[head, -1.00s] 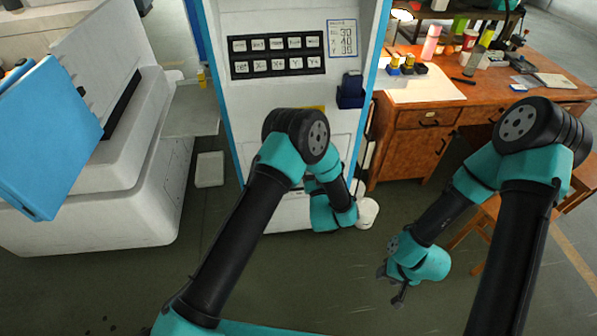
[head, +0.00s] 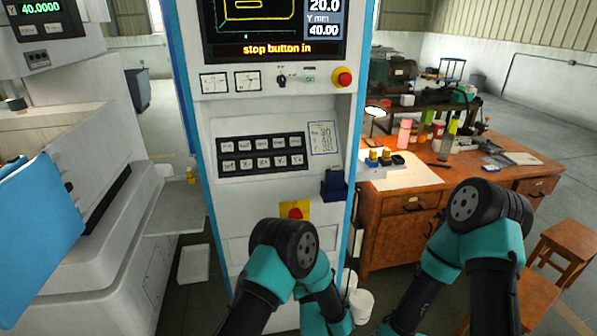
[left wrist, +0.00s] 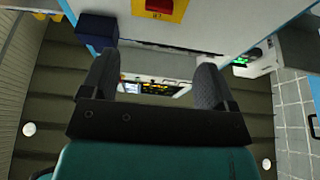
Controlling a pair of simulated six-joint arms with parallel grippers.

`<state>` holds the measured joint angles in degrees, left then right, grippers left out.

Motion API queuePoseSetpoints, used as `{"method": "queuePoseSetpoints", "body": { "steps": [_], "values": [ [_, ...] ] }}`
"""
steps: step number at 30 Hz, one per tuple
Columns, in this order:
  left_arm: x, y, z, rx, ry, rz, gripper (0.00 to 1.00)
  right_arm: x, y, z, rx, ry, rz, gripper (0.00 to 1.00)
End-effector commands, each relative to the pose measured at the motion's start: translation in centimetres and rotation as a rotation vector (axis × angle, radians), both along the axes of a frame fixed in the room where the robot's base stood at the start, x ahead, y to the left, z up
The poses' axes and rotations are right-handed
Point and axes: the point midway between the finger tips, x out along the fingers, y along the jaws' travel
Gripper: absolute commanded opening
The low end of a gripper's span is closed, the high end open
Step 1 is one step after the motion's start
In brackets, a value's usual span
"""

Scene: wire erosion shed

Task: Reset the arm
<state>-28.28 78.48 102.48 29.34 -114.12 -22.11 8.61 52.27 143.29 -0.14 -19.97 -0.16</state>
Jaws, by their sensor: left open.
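The cabinet's upper screen (head: 275,22) reads "stop button in". A red push button (head: 343,77) with a yellow ring is on the panel below the screen. Lower down, a red knob on a yellow plate (head: 295,211) sits just above my left arm's joint; it also shows at the top of the left wrist view (left wrist: 160,7). My left gripper (left wrist: 155,68) is open and empty, its fingers apart below the knob in that picture. In the head view, my left gripper is hidden or out of frame at the bottom. My right gripper is out of frame.
A dark blue box (head: 334,184) juts from the cabinet's right side and shows in the left wrist view (left wrist: 97,30). A key panel (head: 262,153) is above the yellow plate. A cluttered wooden desk (head: 410,232) stands at right, a white machine (head: 95,255) at left.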

Motion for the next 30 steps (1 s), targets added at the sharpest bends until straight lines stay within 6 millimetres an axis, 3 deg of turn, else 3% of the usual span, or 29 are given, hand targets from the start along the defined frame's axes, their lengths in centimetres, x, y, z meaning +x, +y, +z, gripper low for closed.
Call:
{"method": "queuePoseSetpoints", "body": {
  "steps": [8,14,17,23,30],
  "values": [
    [1.5,5.0,-3.3,-0.049,0.265,-0.081,0.81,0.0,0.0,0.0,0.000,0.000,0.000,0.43],
    [0.4,10.4,-7.6,-0.128,0.592,-0.166,0.81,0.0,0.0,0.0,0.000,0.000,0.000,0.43],
    [-1.3,13.0,-9.6,-0.176,0.758,-0.200,0.81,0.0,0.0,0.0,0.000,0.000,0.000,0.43],
    [-6.9,17.7,-12.9,-0.283,1.093,-0.255,0.81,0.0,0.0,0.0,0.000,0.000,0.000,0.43],
    [-16.8,22.5,-14.7,-0.425,1.496,-0.299,0.81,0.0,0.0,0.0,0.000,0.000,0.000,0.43]
  ]
}}
